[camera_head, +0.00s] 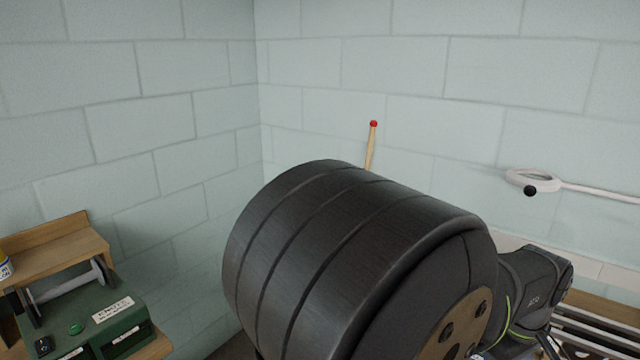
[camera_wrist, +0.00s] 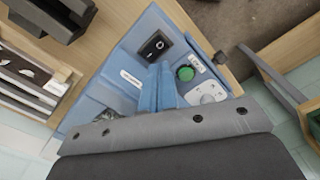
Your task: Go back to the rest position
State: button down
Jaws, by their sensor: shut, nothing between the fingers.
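My gripper (camera_wrist: 159,72) shows in the wrist view as two blue fingers pressed together, with nothing between them. It is over a blue panel (camera_wrist: 118,55) that has a black rocker switch (camera_wrist: 154,46), a green button (camera_wrist: 186,73) and a white dial (camera_wrist: 208,92). The fingers appear in front of the panel, between the switch and the green button. I cannot tell whether they touch it. In the head view my own dark arm fills the lower middle and my gripper is hidden.
A green machine (camera_head: 84,318) with a wooden shelf (camera_head: 58,243) stands at lower left in the head view. A white ring on a rod (camera_head: 535,178) is at right, and a red-tipped wooden stick (camera_head: 371,145) rises behind my arm. Pale block walls (camera_head: 440,70) enclose the corner.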

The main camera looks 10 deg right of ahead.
notch_tip(320, 180, down, 7)
dwell(0.8)
jog(key=shift+r, duration=0.15)
jog(key=w+d+r+n, duration=0.1)
jog(key=r+n, duration=0.1)
jog(key=r, duration=0.9)
jog(key=w+d+r+n+g+y, duration=0.1)
jog(key=w+d+r+n, duration=0.1)
jog(key=r, duration=0.9)
jog(key=shift+d+n, duration=0.15)
jog(key=shift+n, duration=0.65)
jog(key=shift+w, duration=0.1)
